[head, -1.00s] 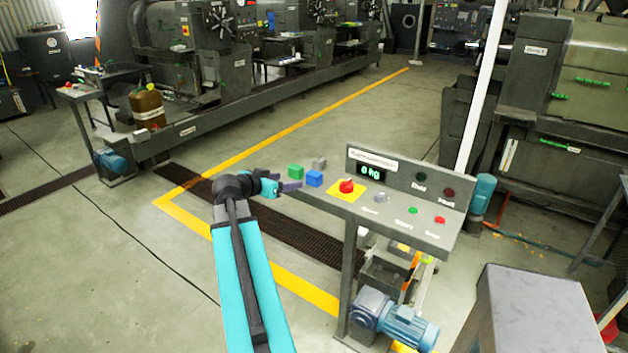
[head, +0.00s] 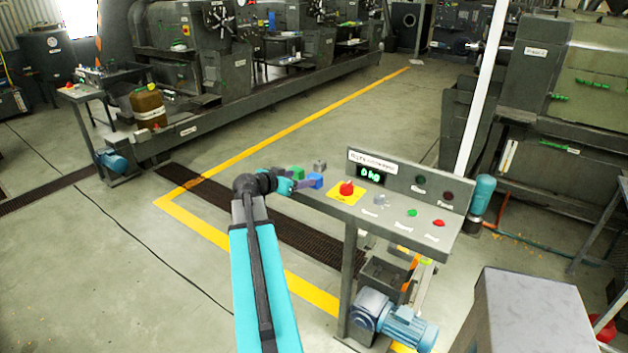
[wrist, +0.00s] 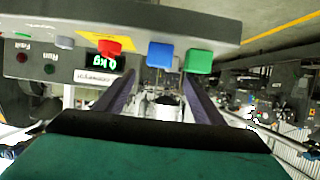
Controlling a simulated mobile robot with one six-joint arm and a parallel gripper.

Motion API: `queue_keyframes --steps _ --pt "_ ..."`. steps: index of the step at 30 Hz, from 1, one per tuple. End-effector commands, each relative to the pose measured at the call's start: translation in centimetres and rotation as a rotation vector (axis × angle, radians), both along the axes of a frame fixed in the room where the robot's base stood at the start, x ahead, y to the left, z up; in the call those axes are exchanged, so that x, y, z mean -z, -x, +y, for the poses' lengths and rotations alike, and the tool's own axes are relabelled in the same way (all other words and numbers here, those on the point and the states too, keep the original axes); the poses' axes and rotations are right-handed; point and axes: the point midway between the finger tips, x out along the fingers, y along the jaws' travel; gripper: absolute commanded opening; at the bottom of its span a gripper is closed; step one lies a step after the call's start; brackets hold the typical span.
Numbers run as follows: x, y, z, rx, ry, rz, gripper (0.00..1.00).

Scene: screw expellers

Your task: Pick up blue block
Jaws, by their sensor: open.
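The blue block (head: 316,181) stands on the left end of a grey control panel's ledge. In the wrist view the blue block (wrist: 160,54) lies ahead, between the lines of my two fingers. My gripper (head: 304,180) is open and close to the block in the head view. In the wrist view my gripper (wrist: 159,76) has its fingers apart with nothing held between them. Whether a finger touches the block cannot be told. A green block (head: 295,172) is beside the blue one, partly hidden by my gripper; it also shows in the wrist view (wrist: 198,61).
A small grey block (head: 320,165) stands behind the blue one. A red knob on a yellow plate (head: 346,189) is just to the right, before the control panel's upright face (head: 405,180). Open floor (head: 150,260) lies to the left.

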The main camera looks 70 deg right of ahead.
Motion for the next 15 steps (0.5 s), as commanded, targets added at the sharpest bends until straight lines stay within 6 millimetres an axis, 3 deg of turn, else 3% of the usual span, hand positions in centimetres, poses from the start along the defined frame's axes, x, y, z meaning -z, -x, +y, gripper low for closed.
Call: queue_keyframes --steps 6,15 --pt "0.9 0.6 -2.4 0.002 -0.001 0.0 0.62" --pt "1.2 0.8 -2.8 0.002 0.0 -0.001 0.62"
